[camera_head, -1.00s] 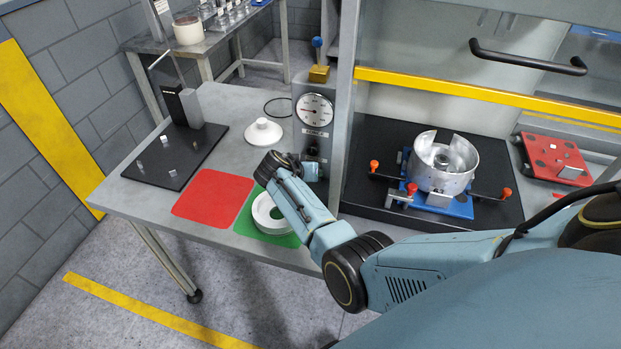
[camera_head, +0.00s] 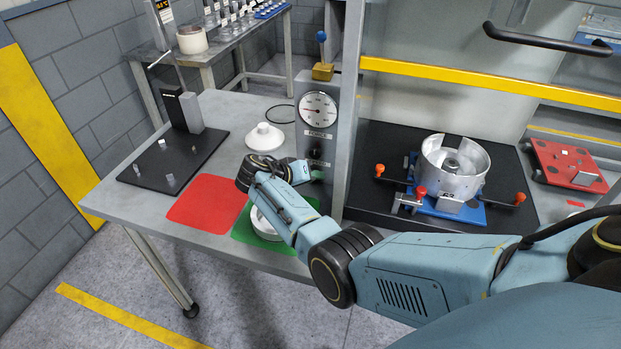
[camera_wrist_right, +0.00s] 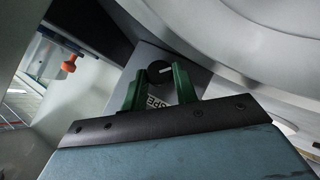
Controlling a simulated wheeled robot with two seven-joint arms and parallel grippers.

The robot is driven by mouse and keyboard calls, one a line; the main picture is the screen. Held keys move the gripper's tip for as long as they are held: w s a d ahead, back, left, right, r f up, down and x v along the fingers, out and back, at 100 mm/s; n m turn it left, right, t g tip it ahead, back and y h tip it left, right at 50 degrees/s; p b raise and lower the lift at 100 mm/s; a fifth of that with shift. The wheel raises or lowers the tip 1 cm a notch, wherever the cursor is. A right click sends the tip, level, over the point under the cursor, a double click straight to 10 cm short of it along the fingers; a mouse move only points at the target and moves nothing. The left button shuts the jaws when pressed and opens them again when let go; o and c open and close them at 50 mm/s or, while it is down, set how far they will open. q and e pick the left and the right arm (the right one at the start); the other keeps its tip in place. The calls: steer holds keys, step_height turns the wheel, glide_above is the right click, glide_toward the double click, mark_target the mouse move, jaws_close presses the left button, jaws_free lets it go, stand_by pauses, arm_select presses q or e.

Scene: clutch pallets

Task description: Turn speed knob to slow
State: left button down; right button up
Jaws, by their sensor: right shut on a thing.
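The speed knob (camera_wrist_right: 160,72) is round and black with a white pointer line, which points to the right in the wrist view. A partly hidden label plate with upside-down lettering lies beside it. My right gripper (camera_wrist_right: 158,72) has its two green fingers on either side of the knob and is shut on it. In the head view my right gripper (camera_head: 317,175) is at the lower front of the grey control box (camera_head: 340,118), and the wrist hides part of it. The held knob cannot be made out clearly there. My left gripper is out of view.
A round gauge (camera_head: 318,112) is on the box above my gripper. A white ring partly shows on the green mat (camera_head: 288,243) under my wrist. A red mat (camera_head: 208,203) and white lidded part (camera_head: 264,137) lie left. A metal housing (camera_head: 453,170) stands right.

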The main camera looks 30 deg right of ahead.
steer(key=o, duration=0.9)
steer(key=shift+o, duration=0.2)
steer(key=shift+a, duration=0.1)
steer(key=v, duration=1.3)
steer(key=shift+r, duration=0.15)
